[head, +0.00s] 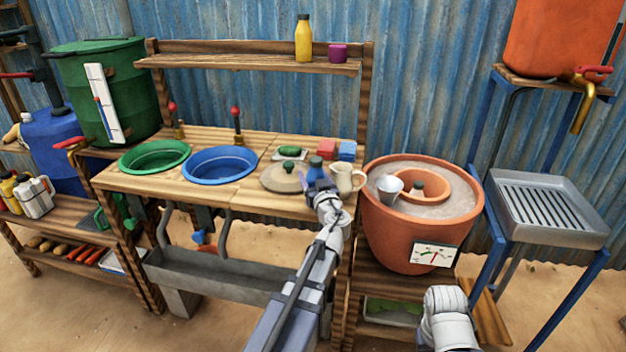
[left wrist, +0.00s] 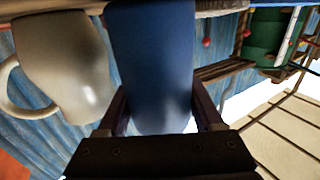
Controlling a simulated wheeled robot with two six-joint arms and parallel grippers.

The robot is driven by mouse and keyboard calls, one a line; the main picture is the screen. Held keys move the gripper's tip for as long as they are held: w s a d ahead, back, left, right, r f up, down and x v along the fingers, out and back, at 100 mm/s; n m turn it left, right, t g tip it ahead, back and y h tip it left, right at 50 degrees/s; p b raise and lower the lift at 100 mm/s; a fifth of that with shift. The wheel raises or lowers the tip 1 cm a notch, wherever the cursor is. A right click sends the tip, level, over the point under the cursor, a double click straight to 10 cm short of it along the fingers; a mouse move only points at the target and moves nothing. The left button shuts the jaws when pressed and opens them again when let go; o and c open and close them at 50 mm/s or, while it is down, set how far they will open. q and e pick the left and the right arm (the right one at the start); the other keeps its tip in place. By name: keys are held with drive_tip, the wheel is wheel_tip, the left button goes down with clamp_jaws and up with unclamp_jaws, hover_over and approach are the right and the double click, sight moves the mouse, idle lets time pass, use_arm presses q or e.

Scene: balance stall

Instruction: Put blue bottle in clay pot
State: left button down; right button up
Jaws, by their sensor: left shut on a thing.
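The blue bottle (head: 316,166) is at the counter's front right, between a round beige lid with a dark knob (head: 280,178) and a cream jug (head: 347,178). My left gripper (head: 318,183) is shut on it. In the left wrist view the bottle (left wrist: 150,45) fills the space between the fingers (left wrist: 158,100), with the jug (left wrist: 62,62) beside it. I cannot tell whether its base touches the counter. The large clay pot (head: 385,235) stands to the right, with a sand ring around an open inner pot (head: 445,185). Something small and dark shows inside. My right gripper is out of view.
Green (head: 154,156) and blue (head: 219,164) basins fill the counter's left. A metal rack (head: 545,208) stands right of the pot.

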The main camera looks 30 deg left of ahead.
use_arm(q)
drive_tip(key=shift+f, duration=0.2)
drive_tip(key=shift+c, duration=1.5)
unclamp_jaws()
drive_tip(key=shift+r, duration=0.1)
